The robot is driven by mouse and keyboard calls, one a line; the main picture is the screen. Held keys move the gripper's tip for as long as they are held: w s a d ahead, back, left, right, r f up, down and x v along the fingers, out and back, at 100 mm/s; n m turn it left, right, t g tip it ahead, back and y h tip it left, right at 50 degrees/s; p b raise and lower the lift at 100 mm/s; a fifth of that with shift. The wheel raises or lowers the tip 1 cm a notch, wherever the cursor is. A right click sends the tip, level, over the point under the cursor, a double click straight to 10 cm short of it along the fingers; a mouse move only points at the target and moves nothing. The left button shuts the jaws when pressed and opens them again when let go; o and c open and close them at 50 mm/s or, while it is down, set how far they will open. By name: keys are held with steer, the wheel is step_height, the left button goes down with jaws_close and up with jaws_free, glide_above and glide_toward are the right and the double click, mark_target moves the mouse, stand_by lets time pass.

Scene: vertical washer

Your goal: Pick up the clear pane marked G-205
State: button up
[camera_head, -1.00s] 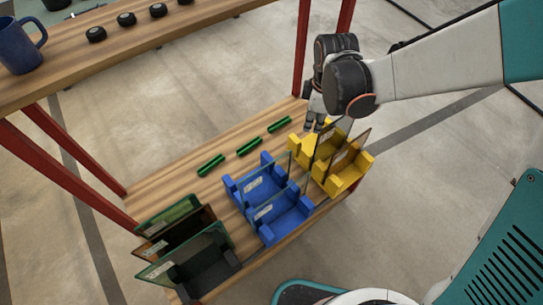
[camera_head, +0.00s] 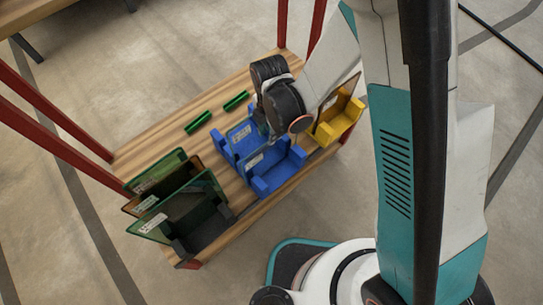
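A blue rack (camera_head: 292,158) stands on the wooden shelf, holding two upright clear panes, a rear one (camera_head: 240,132) and a front one (camera_head: 265,158). Each has a small white label, too small to read, so I cannot tell which is G-205. My gripper (camera_head: 264,126) is over the right end of the blue rack, close to the panes. The gripper's body and my arm hide its fingertips, so neither its opening nor any contact with a pane shows.
A yellow rack (camera_head: 345,120) with a brown pane (camera_head: 340,98) stands right of my gripper, partly hidden. A dark rack (camera_head: 200,238) with green and brown panes stands at left. Green cylinders (camera_head: 198,122) lie behind. Red posts (camera_head: 50,132) frame the shelf.

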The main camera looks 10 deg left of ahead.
steer(key=f+b, duration=0.1)
steer(key=f, duration=0.1)
steer(key=f+b, duration=0.1)
steer(key=f, duration=0.2)
steer(key=shift+w+d+f+b, duration=0.15)
steer(key=shift+d+f+b, duration=0.05)
steer(key=shift+f+b, duration=0.15)
jaws_close()
steer(key=shift+r, duration=0.1)
